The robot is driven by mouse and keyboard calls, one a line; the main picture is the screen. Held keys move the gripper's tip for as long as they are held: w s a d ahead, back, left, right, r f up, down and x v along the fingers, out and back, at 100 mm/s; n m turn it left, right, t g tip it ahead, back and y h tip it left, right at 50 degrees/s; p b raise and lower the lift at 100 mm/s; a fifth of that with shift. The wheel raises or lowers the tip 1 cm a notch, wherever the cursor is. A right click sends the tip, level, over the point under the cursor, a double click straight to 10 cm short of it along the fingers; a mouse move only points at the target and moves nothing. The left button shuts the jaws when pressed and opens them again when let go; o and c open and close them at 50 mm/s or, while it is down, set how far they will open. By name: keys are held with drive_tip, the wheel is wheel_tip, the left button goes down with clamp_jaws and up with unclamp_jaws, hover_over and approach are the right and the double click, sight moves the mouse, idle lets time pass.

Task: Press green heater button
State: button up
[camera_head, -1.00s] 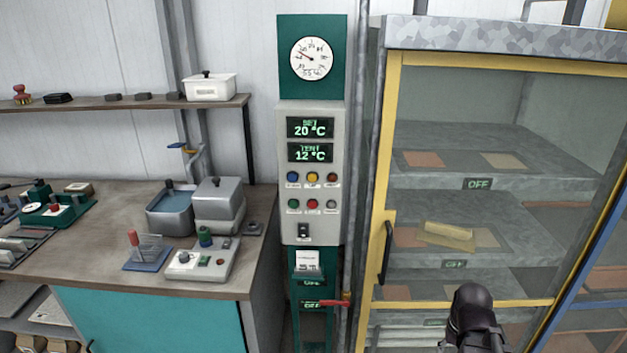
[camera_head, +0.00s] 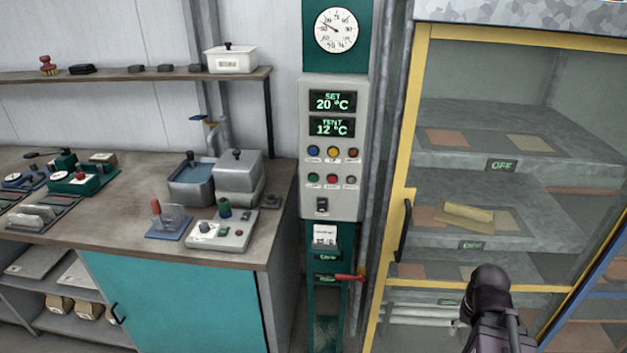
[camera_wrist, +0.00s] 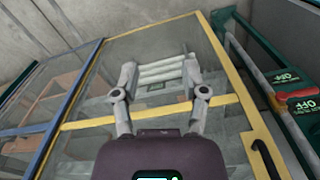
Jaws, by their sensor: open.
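A grey control panel (camera_head: 332,130) stands on a green post between the bench and the glass cabinet. Its displays read SET 20 °C and TENT 12 °C. A small green button (camera_head: 313,178) is at the left of its lower button row, beside a red button (camera_head: 332,178) and a grey one. The button labels are too small to read. In the wrist view my gripper (camera_wrist: 158,75) is open, with nothing between its fingers, facing the cabinet. In the head view only my dark arm shows, in front of the cabinet, right of and apart from the panel.
The yellow-framed glass cabinet (camera_head: 407,200) has a black handle and OFF displays inside. A red lever (camera_head: 347,277) juts out below the panel. The workbench (camera_head: 120,215) at left holds a grey box (camera_head: 236,178) and a small control box (camera_head: 222,232).

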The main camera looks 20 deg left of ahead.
clamp_jaws()
idle(1.1)
